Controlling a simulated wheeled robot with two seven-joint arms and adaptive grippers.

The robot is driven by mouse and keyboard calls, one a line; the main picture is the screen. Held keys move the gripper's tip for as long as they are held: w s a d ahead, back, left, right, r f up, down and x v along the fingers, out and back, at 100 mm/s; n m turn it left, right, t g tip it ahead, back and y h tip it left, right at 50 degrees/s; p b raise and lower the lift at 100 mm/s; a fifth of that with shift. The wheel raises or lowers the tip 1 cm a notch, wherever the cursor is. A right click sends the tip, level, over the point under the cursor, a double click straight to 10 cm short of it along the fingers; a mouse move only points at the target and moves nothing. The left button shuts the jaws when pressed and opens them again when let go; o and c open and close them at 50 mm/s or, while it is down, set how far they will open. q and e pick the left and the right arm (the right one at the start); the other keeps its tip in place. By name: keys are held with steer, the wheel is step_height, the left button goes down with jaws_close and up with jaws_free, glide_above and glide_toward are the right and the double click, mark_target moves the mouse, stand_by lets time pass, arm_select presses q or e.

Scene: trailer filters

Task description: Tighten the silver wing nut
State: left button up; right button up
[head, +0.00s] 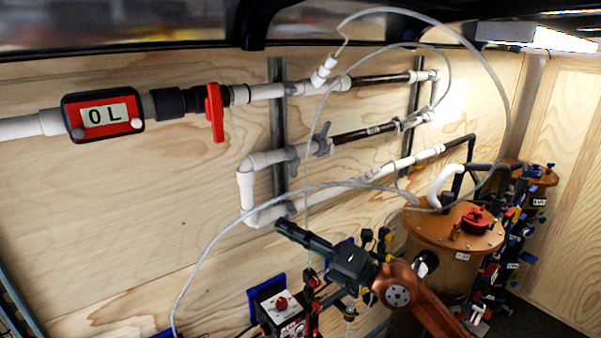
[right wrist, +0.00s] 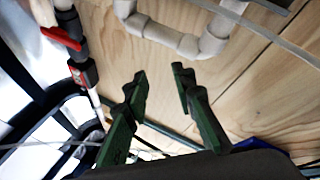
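A grey wing-shaped piece (head: 323,138) sits upright on the middle pipe run in the head view. A second grey piece (head: 293,163) sits just below and left of it. I cannot tell for certain which is the silver wing nut. My right gripper (head: 281,226) is below both pieces, apart from them, near the lower pipe bend. In the right wrist view its two dark green fingers (right wrist: 159,72) stand apart with nothing between them. Neither wing piece can be made out there. My left gripper is not in view.
White and dark pipes (head: 268,158) run along the plywood wall. A red flow meter (head: 103,115) and a red valve handle (head: 214,112) are at left. A clear hose (head: 215,245) loops across. A copper-coloured tank (head: 450,235) and tool-laden rack crowd the right.

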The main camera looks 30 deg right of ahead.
step_height(320, 180, up, 4)
steer(key=d+n+g+h, duration=0.1)
steer(key=n+h, duration=0.2)
steer(key=h, duration=0.1)
steer(key=m+t+h+p, duration=0.1)
steer(key=h, duration=0.6)
glide_toward(297, 168)
steer(key=w, duration=0.1)
steer(key=shift+y, duration=0.4)
steer(key=w+p, duration=0.2)
steer(key=w, duration=0.4)
steer(key=shift+a, duration=0.2)
steer(key=shift+w+f+p, duration=0.2)
steer(key=shift+w+p, duration=0.2)
steer(key=shift+w, duration=0.35)
steer(key=shift+c, duration=0.3)
jaws_close()
